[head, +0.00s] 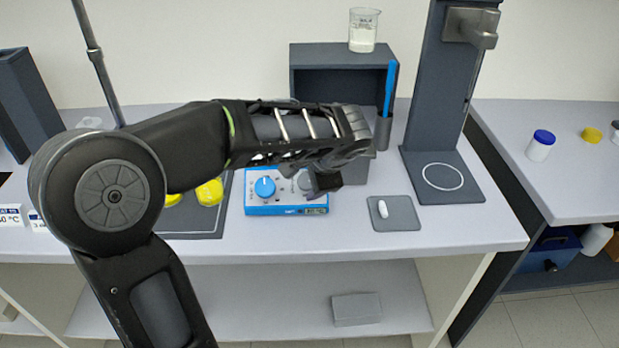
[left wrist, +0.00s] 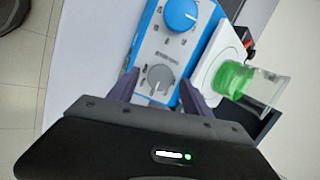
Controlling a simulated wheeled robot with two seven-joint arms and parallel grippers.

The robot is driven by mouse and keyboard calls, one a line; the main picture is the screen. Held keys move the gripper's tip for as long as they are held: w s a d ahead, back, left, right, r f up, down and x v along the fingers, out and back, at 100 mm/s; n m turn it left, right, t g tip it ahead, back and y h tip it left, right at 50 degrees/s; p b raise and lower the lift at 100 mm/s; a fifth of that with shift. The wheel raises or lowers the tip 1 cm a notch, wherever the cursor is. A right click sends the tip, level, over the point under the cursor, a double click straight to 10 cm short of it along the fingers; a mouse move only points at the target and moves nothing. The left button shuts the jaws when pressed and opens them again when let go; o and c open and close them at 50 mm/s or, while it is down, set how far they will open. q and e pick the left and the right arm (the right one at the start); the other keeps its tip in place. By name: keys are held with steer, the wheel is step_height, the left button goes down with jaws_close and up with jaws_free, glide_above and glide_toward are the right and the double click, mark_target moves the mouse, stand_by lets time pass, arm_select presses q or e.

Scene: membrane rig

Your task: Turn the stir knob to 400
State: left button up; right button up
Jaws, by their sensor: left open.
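The blue-and-white control box (head: 286,209) sits on the bench, with a large blue knob (head: 265,187) on its left and a grey knob (head: 306,181) on its right. I cannot read which knob is for stirring. My left gripper (head: 322,183) is open above the box's right part and partly covers it. In the left wrist view, the grey knob (left wrist: 160,77) shows between the two open fingers (left wrist: 158,80); I cannot tell whether they touch it. The blue knob (left wrist: 181,14) lies beyond them, outside the fingers. The scale marks are too small to read. My right gripper is not in view.
In the left wrist view, a beaker with green contents (left wrist: 250,84) stands on a white plate (left wrist: 210,72) close beside the right finger. A mouse-like white object (head: 383,209) lies on a grey pad (head: 404,212) to the right. A dark stand (head: 440,185) is farther right.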

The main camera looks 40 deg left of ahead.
arm_select(q)
steer(key=v, duration=0.7)
steer(key=shift+r, duration=0.2)
steer(key=shift+d, duration=0.15)
